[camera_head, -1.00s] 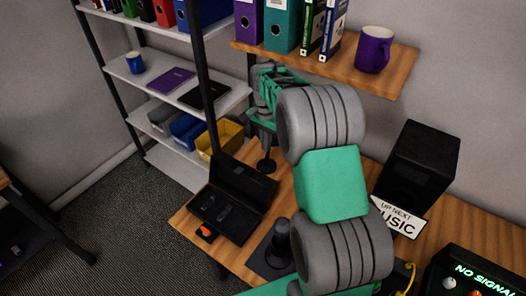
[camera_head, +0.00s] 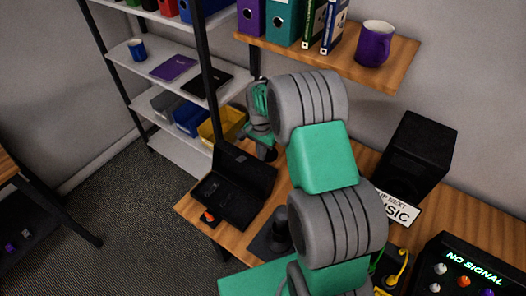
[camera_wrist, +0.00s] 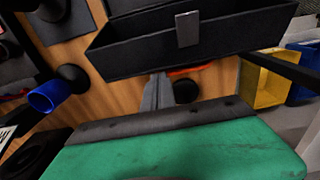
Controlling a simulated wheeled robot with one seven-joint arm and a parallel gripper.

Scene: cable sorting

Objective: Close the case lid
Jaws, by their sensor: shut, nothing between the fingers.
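The black case stands open at the left end of the wooden table, with its base (camera_head: 216,198) flat and dark items inside. Its lid (camera_head: 252,170) is raised at the back. In the wrist view, a dark case panel with a grey latch (camera_wrist: 187,30) spans the top. My gripper (camera_head: 268,153) is shut and empty, low behind the raised lid. In the wrist view its fingertips (camera_wrist: 158,88) point toward the case, just below the panel. I cannot tell whether they touch it.
A black speaker (camera_head: 413,160) and a sign (camera_head: 397,207) stand to the right. A shelf with a purple mug (camera_head: 375,44) hangs above my arm. A rack with a yellow bin (camera_head: 222,128) is behind the case. A blue cup (camera_wrist: 48,97) shows in the wrist view.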

